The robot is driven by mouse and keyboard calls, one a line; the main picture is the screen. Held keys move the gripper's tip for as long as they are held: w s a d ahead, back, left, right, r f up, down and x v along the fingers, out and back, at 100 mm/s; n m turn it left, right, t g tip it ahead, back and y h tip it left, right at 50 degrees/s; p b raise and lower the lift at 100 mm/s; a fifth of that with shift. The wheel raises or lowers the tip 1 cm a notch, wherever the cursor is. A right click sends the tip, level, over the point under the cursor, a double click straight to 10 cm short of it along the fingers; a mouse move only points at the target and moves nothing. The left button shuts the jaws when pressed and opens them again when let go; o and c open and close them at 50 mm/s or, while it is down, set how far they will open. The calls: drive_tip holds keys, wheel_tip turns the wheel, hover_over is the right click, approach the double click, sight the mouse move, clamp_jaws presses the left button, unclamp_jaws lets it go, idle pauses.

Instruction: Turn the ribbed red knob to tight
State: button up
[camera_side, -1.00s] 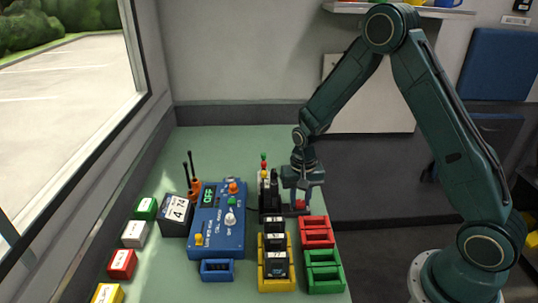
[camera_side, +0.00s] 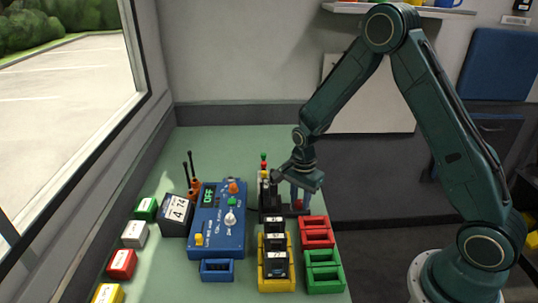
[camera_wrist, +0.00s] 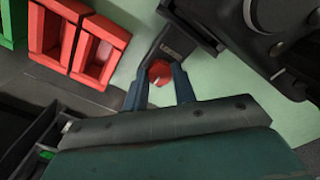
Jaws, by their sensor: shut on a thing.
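The red knob (camera_wrist: 161,73) sits on a dark base (camera_wrist: 172,45) that bears a small printed label. My gripper (camera_wrist: 160,84) is shut on the red knob, with one blue-grey finger on each side of it in the wrist view. In the side view my gripper (camera_side: 299,203) points down at the right end of the dark base (camera_side: 270,210), and a little of the knob's red shows between the fingers. The knob's ribs and most of the label are too small or blurred to read.
Red trays (camera_side: 317,232) and green trays (camera_side: 323,272) stand just in front of my gripper. A yellow rack (camera_side: 276,278) with black blocks is beside them. A blue console (camera_side: 217,220) reading OFF is to the left. A dark upright device (camera_side: 267,185) adjoins the base.

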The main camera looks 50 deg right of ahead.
sight(300, 202)
drive_tip(key=shift+m, duration=0.3)
drive_tip(key=o, duration=1)
drive_tip(key=shift+r, duration=0.15)
wheel_tip(300, 202, up, 14)
drive_tip(key=shift+f, duration=0.2)
idle(0.5)
